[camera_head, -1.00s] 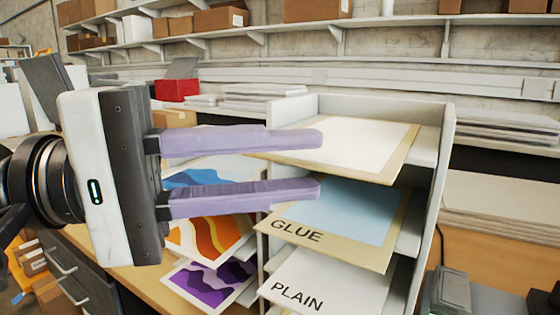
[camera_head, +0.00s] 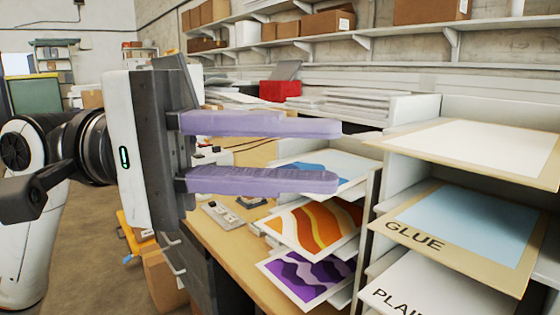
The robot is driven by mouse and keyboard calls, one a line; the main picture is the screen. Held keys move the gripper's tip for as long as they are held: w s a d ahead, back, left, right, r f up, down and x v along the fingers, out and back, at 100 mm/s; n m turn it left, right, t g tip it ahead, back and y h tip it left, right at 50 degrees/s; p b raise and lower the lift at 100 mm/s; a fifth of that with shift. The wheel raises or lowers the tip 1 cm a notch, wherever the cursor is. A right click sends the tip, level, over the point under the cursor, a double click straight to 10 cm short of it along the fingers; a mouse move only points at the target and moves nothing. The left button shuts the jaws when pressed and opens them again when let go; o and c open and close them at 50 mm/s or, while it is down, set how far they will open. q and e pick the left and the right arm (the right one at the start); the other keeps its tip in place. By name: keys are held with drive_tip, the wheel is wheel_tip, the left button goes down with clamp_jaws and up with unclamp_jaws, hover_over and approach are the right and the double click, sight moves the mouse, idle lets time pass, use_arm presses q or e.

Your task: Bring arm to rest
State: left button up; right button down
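My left gripper (camera_head: 338,155) is in the middle of the head view, its two purple fingers pointing right. The fingers are parallel with a clear gap and nothing between them, so it is open and empty. In the picture, the fingertips are just left of the white shelf rack (camera_head: 402,108) and overlap the area in front of the sheets; contact cannot be told. The rack holds a top cream-edged sheet (camera_head: 490,146), a blue sheet marked GLUE (camera_head: 470,225) and a sheet marked PLAIN (camera_head: 425,285). My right gripper does not show.
Sheets with blue (camera_head: 322,168), orange (camera_head: 315,226) and purple (camera_head: 300,275) patterns stick out from slots left of the rack. A wooden bench (camera_head: 225,245) runs below. A red box (camera_head: 280,90) and stacked sheets (camera_head: 350,104) stand behind. Open floor (camera_head: 90,240) shows at the left.

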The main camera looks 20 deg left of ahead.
use_arm(q)
drive_tip(key=shift+s+a, duration=0.15)
drive_tip(key=shift+a, duration=0.5)
drive_tip(key=w+f+t+y, duration=0.2)
drive_tip(key=w+f+y, duration=0.2)
drive_tip(key=f, duration=1.1)
drive_tip(key=w+f+t+y, duration=0.3)
drive_tip(key=w+f, duration=0.2)
drive_tip(key=f, duration=1)
drive_tip(key=s+a+f+m+g+y, duration=0.1)
drive_tip(key=s+a+f+y, duration=0.25)
drive_tip(key=f, duration=0.55)
drive_tip(key=s+a+f+m+y, duration=0.1)
drive_tip(key=s+a+f+y, duration=0.25)
drive_tip(key=f, duration=0.45)
drive_tip(key=s+a+f+m+g+y, duration=0.1)
drive_tip(key=s+a+f+g+y, duration=0.1)
drive_tip(key=s+a+f, duration=0.3)
drive_tip(key=s+a+f+m+g+y, duration=0.1)
drive_tip(key=s+f, duration=0.2)
drive_tip(key=s, duration=0.4)
drive_tip(key=w+d+f+t+h, duration=0.1)
drive_tip(key=w+d+f+t, duration=0.1)
drive_tip(key=f, duration=0.3)
drive_tip(key=w+d+f+t, duration=0.2)
drive_tip(key=d+f, duration=0.2)
drive_tip(key=f, duration=0.2)
drive_tip(key=shift+w+t+h, duration=0.4)
